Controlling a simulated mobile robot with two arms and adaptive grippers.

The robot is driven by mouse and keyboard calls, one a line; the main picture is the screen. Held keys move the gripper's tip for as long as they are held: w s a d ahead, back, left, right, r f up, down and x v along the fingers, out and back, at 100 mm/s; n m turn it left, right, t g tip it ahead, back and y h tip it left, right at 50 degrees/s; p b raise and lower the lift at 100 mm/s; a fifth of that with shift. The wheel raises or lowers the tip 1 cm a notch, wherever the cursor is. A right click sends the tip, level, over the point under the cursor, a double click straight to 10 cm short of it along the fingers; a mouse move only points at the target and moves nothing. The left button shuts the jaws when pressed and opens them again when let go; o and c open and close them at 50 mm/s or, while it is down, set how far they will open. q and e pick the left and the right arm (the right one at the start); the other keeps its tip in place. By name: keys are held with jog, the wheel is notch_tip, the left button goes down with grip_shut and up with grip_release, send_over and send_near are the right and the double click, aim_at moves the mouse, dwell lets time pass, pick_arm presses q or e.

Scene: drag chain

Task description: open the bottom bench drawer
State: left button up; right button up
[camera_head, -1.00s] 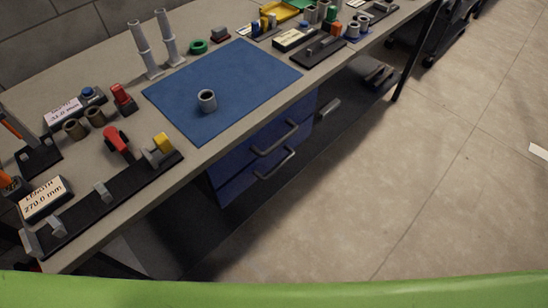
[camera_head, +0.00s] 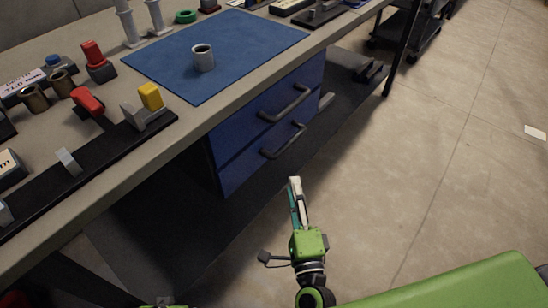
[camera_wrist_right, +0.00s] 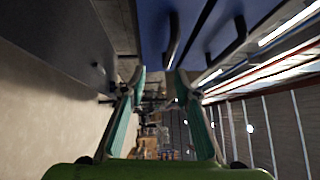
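The blue bench drawer unit hangs under the workbench, with two drawer fronts showing in the head view. The bottom drawer (camera_head: 242,168) looks flush and shut, with a grey bar handle (camera_head: 283,142). The upper drawer's handle (camera_head: 286,104) is just above it. My right gripper (camera_head: 295,184) is in front of and below the bottom handle, apart from it. In the right wrist view its two teal-padded fingers (camera_wrist_right: 161,80) are spread with nothing between them. The blue fronts (camera_wrist_right: 195,14) and handles show ahead of it there. My left gripper is not in view.
The workbench top (camera_head: 215,112) carries a blue mat (camera_head: 235,45) with a grey ring-shaped part (camera_head: 203,58), and several small parts and a black rail at the left. A dark lower shelf (camera_head: 345,90) lies beside the drawers.

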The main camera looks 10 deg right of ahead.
aim_at(290, 140)
jog(key=shift+m+h, duration=0.4)
jog(key=shift+m, duration=0.3)
jog(key=w+r, duration=0.1)
jog(key=w, duration=0.3)
jog(key=w+d+r, duration=0.1)
jog(key=w, duration=0.4)
jog(key=w+d+r, duration=0.1)
jog(key=w, duration=0.3)
jog(key=shift+w+d+r, duration=0.15)
jog(key=shift+w+r, duration=0.05)
jog(key=shift+w, duration=0.1)
grip_shut()
